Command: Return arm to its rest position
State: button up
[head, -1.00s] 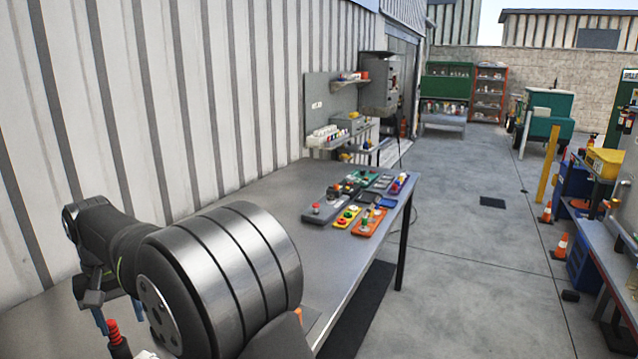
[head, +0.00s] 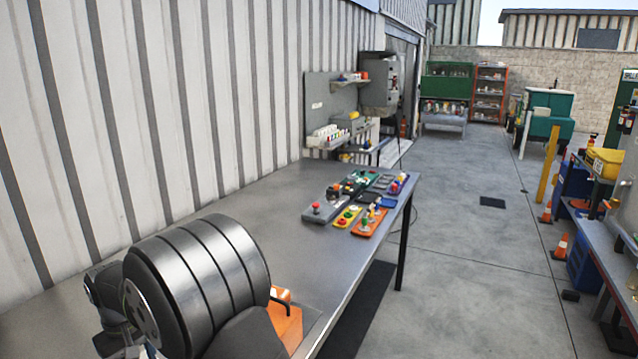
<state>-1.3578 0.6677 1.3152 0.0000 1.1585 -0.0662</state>
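My arm's large ribbed dark joint fills the lower left of the head view, over the near end of the grey metal workbench (head: 215,245). A dark part of my arm shows just left of this joint. My gripper's fingers are not visible; the joint or the frame edge hides them, so I cannot see whether they hold anything.
An orange item (head: 287,322) with a dark handle sits close beside my arm on the bench. Several coloured control boxes, including one with a red button (head: 317,206), stand at the bench's far end. The bench middle is clear. A corrugated wall (head: 150,110) runs along the left.

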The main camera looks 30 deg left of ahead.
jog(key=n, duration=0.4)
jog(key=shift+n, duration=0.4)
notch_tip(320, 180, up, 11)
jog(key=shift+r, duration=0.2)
